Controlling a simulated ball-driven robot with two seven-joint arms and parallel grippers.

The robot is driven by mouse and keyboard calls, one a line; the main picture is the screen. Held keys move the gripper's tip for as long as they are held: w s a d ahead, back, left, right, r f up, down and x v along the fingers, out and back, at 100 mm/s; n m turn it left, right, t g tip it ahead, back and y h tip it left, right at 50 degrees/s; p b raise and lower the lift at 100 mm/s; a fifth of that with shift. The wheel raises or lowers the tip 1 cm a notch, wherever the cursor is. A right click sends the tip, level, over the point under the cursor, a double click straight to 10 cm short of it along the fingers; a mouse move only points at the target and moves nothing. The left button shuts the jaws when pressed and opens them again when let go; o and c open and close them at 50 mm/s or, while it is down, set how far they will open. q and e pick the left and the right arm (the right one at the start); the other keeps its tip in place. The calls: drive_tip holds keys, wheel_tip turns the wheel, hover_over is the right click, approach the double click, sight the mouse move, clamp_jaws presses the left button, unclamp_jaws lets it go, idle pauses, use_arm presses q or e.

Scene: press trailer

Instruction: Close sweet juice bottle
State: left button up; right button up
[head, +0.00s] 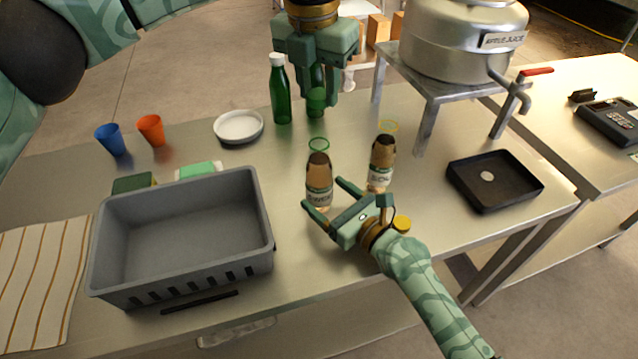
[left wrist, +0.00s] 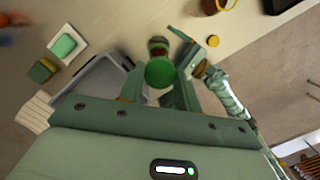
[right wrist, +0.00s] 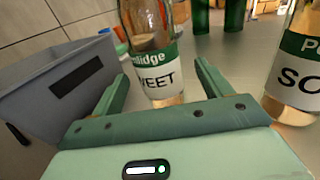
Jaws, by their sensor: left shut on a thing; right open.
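The sweet juice bottle (head: 319,190) stands upright and uncapped on the metal table, its label reading SWEET in the right wrist view (right wrist: 160,80). A thin green ring (head: 319,145) shows at its top. My right gripper (head: 325,194) is open, low over the table, with its fingers on either side of the bottle; clear gaps show in the right wrist view. My left gripper (head: 317,92) is shut on a round green cap (left wrist: 160,73), raised above and behind the bottle. In the left wrist view the cap hides part of what lies beneath.
A second juice bottle (head: 381,160) stands close right of the sweet one, with a yellow cap (head: 402,223) near my right wrist. A green bottle (head: 281,95) stands behind. A grey crate (head: 256,215) is left, a black tray (head: 465,185) right, and a steel pot (head: 450,50) on a stand.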

drive_tip(key=shift+x, duration=1.4)
drive_tip(key=c, duration=1.5)
use_arm(q)
hover_over(319, 136)
drive_tip(key=shift+s+f, duration=0.1)
drive_tip(key=shift+f, duration=2.35)
use_arm(e)
drive_tip(key=shift+o, duration=0.2)
use_arm(q)
drive_tip(key=shift+f, duration=0.15)
drive_tip(key=shift+f, duration=0.75)
drive_tip(key=shift+f, duration=0.5)
